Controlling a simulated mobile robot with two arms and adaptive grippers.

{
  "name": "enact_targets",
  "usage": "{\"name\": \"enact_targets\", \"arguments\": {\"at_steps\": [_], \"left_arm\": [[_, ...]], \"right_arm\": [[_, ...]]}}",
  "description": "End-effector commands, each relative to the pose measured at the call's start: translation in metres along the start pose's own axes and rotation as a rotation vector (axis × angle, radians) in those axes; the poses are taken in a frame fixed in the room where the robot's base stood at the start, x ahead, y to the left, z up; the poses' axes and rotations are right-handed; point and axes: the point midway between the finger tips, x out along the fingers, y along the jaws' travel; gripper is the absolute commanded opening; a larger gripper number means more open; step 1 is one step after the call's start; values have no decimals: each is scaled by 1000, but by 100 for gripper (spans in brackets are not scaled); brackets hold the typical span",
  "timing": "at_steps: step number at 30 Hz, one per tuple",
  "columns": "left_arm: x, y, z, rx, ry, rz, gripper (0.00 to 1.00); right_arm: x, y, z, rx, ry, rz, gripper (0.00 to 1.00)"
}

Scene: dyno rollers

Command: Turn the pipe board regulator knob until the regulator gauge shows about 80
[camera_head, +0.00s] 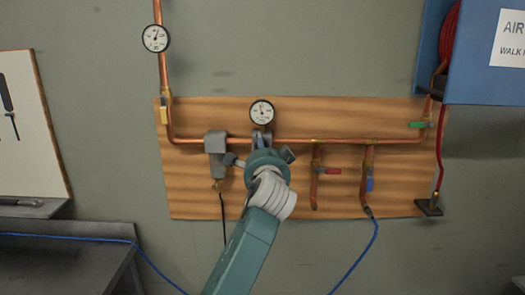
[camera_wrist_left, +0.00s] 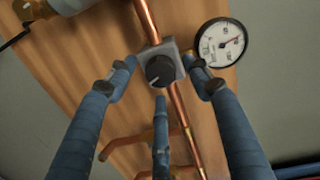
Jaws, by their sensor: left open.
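The regulator gauge (camera_head: 262,112) is a round white dial at the top middle of the wooden pipe board. It also shows in the left wrist view (camera_wrist_left: 222,43), but its numbers are too small to read. The dark round regulator knob (camera_wrist_left: 160,70), with a pale mark, sits on a grey block on the copper pipe. In the head view my gripper hides the knob. My left gripper (camera_head: 262,152) is in front of the regulator. Its blue fingers are spread around the knob, two at the sides and one below; I cannot tell whether they touch it.
A second gauge (camera_head: 155,38) is on the upper left pipe. A grey filter unit (camera_head: 215,143) is left of the gripper. The red-handled valve (camera_head: 333,171) and blue-handled valve (camera_head: 370,184) are to its right. A blue hose reel cabinet (camera_head: 475,80) is at upper right.

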Motion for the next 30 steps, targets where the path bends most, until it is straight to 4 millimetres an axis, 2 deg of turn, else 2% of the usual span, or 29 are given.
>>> {"name": "enact_targets", "arguments": {"at_steps": [6,12,30], "left_arm": [[-36,0,0,-2,2,0,50],[-59,0,0,-1,0,0,50],[-63,0,0,-1,0,0,50]], "right_arm": [[0,-1,-1,1,1,-1,0],[0,-1,-1,1,1,-1,0],[0,-1,-1,1,1,-1,0]]}}
